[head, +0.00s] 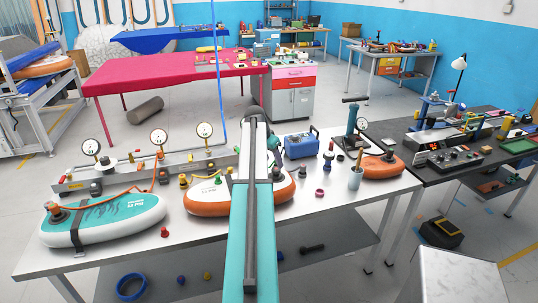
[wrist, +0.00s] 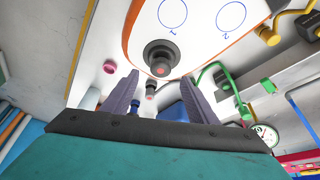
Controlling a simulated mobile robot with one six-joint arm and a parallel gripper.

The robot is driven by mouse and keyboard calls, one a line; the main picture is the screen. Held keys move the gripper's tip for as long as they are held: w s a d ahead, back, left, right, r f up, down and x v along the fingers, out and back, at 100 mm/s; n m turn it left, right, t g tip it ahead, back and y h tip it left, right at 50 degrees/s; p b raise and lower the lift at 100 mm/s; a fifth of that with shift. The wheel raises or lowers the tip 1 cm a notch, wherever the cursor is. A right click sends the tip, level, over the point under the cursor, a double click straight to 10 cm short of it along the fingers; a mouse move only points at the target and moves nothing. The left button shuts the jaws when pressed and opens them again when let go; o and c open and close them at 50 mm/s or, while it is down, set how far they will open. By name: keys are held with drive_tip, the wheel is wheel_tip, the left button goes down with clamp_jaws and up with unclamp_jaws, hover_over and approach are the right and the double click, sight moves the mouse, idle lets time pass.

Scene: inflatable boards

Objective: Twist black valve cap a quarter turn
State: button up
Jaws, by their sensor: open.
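The black valve cap (wrist: 160,55) sits on a white board with an orange edge (wrist: 205,50) in the wrist view. It is round, with a small reddish centre. My gripper (wrist: 160,72) is open, its two grey ridged fingers spread to the left and right just below the cap in the picture. No contact with the cap shows. A smaller dark fitting (wrist: 151,88) with a reddish tip shows between the fingers. In the head view my arm crosses the white-and-orange board (head: 207,197) and hides its middle; I cannot make out the cap or fingertips there.
A teal-and-white board (head: 103,220) lies on the left of the white table (head: 165,262). A blue box (head: 302,146), a hand pump (head: 352,125) and a grey cup (head: 355,178) stand right of my arm. Pressure gauges (head: 158,137) stand along the back. A pink ring (wrist: 110,67) lies near the board.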

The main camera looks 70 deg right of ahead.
sight(276, 169)
drive_tip(key=shift+p+x, duration=0.8)
drive_tip(key=shift+x, duration=1.95)
drive_tip(key=c, duration=1.1)
drive_tip(key=m, duration=0.2)
drive_tip(key=m+g+b, duration=0.1)
drive_tip(key=shift+w+d+m+y, duration=0.15)
drive_tip(key=shift+w+m+y, duration=0.05)
drive_tip(key=shift+m+y, duration=0.2)
drive_tip(key=shift+m+g, duration=0.4)
drive_tip(key=shift+m, duration=0.2)
